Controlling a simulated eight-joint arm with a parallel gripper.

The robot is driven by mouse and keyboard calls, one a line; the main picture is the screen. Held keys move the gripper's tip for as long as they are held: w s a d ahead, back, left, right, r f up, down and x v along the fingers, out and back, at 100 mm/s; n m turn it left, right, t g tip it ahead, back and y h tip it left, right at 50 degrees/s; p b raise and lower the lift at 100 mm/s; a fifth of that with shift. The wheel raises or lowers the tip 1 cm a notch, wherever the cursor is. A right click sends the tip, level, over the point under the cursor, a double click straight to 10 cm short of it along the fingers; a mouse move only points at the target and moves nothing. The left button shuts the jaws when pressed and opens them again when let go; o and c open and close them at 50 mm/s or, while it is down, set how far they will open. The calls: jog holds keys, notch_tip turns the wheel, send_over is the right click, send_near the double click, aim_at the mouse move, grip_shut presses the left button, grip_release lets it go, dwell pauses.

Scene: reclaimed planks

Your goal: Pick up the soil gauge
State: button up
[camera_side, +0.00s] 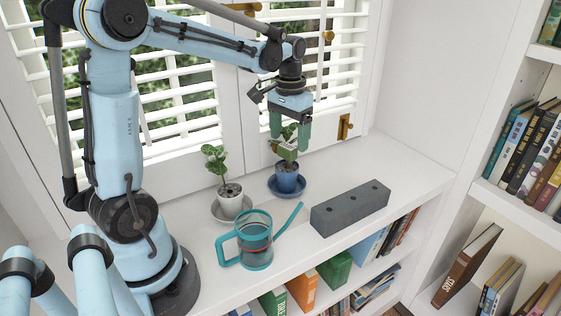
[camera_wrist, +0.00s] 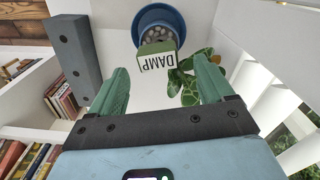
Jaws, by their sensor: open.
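The soil gauge (camera_wrist: 157,62) has a pale head reading "DAMP", with a green edge. It stands in the blue pot (camera_wrist: 171,15) with a leafy plant, and its lower part is hidden. In the side view the gauge (camera_side: 287,152) shows just under my gripper (camera_side: 290,142), above the blue pot (camera_side: 286,182). My gripper is open, its green fingers pointing down. In the wrist view the gauge head lies between the fingertips of my gripper (camera_wrist: 162,70), with gaps on both sides. I cannot tell whether it is level with the tips.
A grey block with three holes (camera_side: 349,209) lies on the white shelf top (camera_side: 405,168), right of the pot. A teal watering can (camera_side: 256,242) stands in front, and a white potted plant (camera_side: 230,200) stands left. The window shutters (camera_side: 178,95) are close behind.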

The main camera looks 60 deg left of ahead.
aim_at(289, 145)
jog(key=shift+s+d+f, duration=0.1)
jog(key=shift+f, duration=2.4)
jog(key=shift+c, duration=0.3)
jog(key=c, duration=1.4)
jog(key=shift+r, duration=0.1)
